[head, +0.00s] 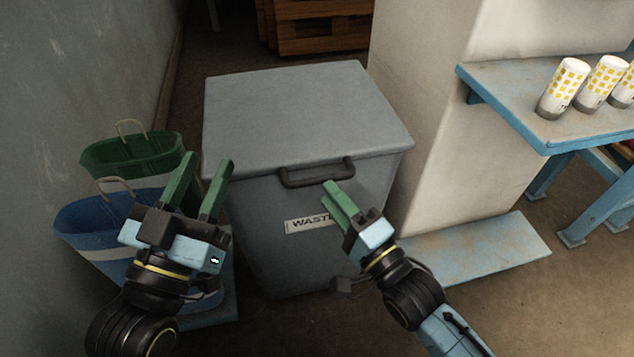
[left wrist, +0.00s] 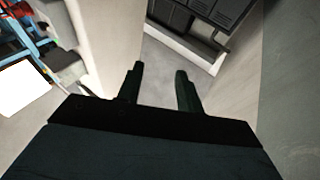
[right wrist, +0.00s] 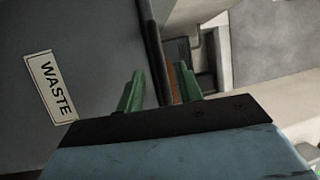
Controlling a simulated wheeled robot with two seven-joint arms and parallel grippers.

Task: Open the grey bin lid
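The grey bin (head: 270,230) stands in the middle of the head view with a WASTE label on its front. Its grey lid (head: 300,112) is down. A dark handle (head: 317,173) sits at the lid's front edge. My right gripper (head: 331,190) is open, just below and in front of the handle. In the right wrist view, a dark bar that looks like the handle (right wrist: 154,50) runs between the two green fingers (right wrist: 160,82); no contact shows. My left gripper (head: 209,163) is open and empty, left of the bin's front; its fingers (left wrist: 158,80) are apart in the left wrist view.
A green sack (head: 130,152) and a blue sack (head: 85,215) stand left of the bin by the wall. A white pillar (head: 430,90) is close on the right. A blue table (head: 530,115) holds several white and yellow cans (head: 565,88). Wooden crates (head: 318,25) stand behind.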

